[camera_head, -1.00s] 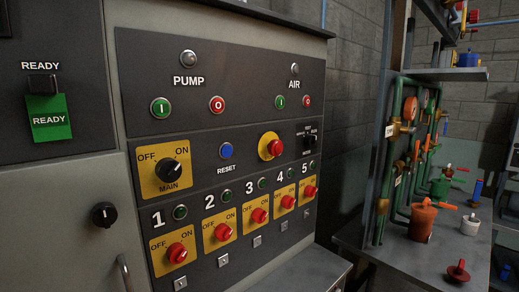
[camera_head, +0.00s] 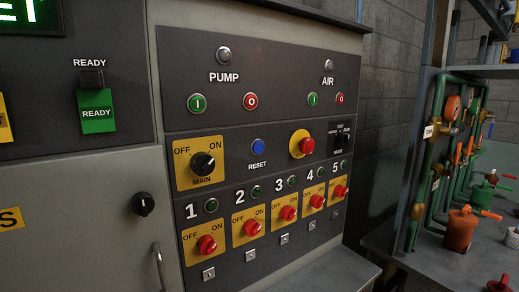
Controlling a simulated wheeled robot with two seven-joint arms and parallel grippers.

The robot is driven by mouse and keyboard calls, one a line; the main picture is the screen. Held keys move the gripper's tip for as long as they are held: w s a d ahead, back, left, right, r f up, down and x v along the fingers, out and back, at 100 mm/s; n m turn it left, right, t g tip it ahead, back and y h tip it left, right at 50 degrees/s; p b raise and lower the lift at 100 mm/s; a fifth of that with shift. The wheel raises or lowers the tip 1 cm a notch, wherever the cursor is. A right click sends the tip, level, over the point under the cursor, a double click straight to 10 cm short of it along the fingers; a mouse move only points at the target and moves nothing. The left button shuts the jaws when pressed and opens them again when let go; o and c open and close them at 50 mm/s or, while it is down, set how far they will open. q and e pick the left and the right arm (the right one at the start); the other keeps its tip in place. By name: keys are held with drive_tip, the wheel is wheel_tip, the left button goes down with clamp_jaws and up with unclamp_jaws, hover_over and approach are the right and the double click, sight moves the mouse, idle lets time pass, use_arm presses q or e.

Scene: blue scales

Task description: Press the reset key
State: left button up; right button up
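The reset key is a round blue button (camera_head: 258,146) with the label RESET under it, near the middle of the dark control panel (camera_head: 240,180). It sits right of the black MAIN rotary switch (camera_head: 203,164) on its yellow plate and left of the red emergency knob (camera_head: 304,145) on its yellow disc. Nothing touches or covers the blue button. Neither of my grippers shows in the head view.
Above are green and red PUMP and AIR buttons (camera_head: 250,101). Below is a row of red rotary switches (camera_head: 251,227). A grey ledge (camera_head: 335,270) juts out at the lower right. A bench with pipes and an orange valve pot (camera_head: 460,230) stands further right.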

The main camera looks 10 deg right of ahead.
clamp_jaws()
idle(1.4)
